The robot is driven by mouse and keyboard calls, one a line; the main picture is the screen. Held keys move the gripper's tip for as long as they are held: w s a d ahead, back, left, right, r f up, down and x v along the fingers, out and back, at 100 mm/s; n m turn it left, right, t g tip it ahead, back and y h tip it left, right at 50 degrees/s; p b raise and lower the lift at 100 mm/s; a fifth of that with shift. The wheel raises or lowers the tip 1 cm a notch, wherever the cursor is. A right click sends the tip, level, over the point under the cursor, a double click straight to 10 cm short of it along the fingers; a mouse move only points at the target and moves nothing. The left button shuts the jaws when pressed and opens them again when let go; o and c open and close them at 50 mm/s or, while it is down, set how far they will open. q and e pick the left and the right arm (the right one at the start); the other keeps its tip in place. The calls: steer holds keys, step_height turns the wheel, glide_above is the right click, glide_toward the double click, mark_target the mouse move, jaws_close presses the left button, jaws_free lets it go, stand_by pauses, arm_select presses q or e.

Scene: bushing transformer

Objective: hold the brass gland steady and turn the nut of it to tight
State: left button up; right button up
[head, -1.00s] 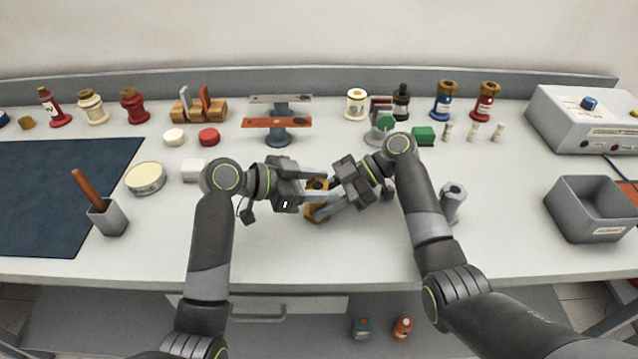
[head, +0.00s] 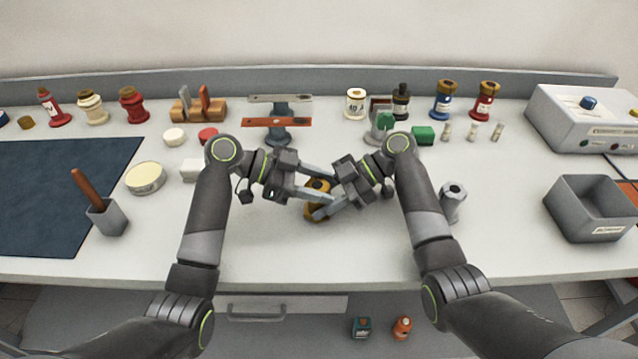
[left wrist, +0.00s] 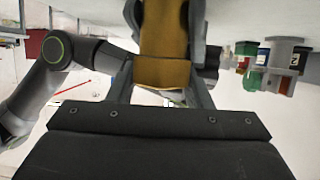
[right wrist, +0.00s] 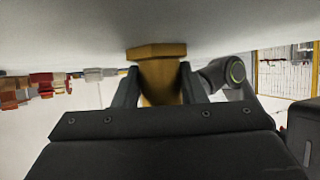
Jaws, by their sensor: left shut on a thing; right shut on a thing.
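The brass gland (head: 317,213) is near the middle of the bench, between my two grippers and partly hidden by their fingers. My left gripper (head: 322,187) comes in from the left and is shut on the gland's upper part, the nut. In the left wrist view its fingers flank a brass block (left wrist: 162,72), with more brass beyond it. My right gripper (head: 325,208) comes in from the right, lower, and is shut on the gland's body. In the right wrist view the body (right wrist: 160,82) sits between the fingers below a wider brass flange (right wrist: 156,51).
A grey holder (head: 452,203) stands right of my right gripper. A grey bin (head: 590,222) is at the far right. Behind are a stand with an orange bar (head: 277,122) and a green block (head: 423,135). A round tin (head: 145,177) is at left. The front bench is clear.

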arm_select(q)
steer(key=shift+s+d+f, duration=0.1)
steer(key=shift+s, duration=0.05)
steer(key=o, duration=0.9)
steer(key=shift+c, duration=0.2)
steer(key=shift+o, duration=0.6)
